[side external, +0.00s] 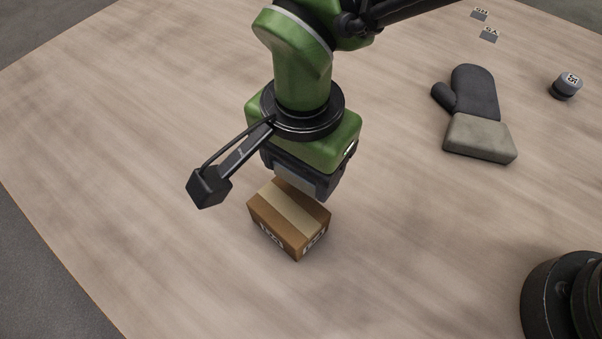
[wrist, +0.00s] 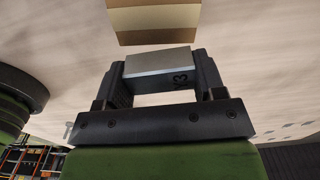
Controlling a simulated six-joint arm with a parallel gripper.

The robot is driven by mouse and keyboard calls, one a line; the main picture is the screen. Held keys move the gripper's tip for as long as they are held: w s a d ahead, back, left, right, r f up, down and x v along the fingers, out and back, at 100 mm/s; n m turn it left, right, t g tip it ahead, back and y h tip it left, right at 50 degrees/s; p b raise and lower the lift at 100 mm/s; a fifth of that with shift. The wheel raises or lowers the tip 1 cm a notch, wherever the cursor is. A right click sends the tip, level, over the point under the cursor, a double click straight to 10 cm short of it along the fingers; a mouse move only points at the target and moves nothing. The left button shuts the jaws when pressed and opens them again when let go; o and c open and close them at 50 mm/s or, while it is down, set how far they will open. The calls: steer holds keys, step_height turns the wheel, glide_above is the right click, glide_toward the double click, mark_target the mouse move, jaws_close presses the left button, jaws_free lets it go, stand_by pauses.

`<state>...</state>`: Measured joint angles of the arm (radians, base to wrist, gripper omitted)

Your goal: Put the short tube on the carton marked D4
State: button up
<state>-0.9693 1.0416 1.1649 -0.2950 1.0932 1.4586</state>
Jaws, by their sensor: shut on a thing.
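My gripper (wrist: 160,72) is shut on a light grey metal piece (wrist: 158,60). In the wrist view this piece is box-shaped, spans between the two fingers and bears a dark mark ending in 3. I cannot tell whether it is hollow like a tube. A brown carton (side external: 289,218) with a pale tape strip stands on the table, just below and in front of my gripper (side external: 306,185) in the side view. It also shows at the top of the wrist view (wrist: 153,18). Its side labels are too blurred to read. Contact between piece and carton cannot be told.
A dark mitt with a grey cuff (side external: 478,137) lies to the right. A small dark round object (side external: 566,86) with a label on top stands beyond it. Two small tags (side external: 488,35) lie at the back right. The table around the carton (side external: 130,180) is clear.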

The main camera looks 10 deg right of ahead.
mark_target(302, 181)
steer(key=shift+f, duration=1.45)
steer(key=shift+f, duration=0.15)
steer(key=o, duration=0.9)
steer(key=shift+o, duration=0.2)
step_height(302, 181, up, 12)
steer(key=shift+r, duration=0.2)
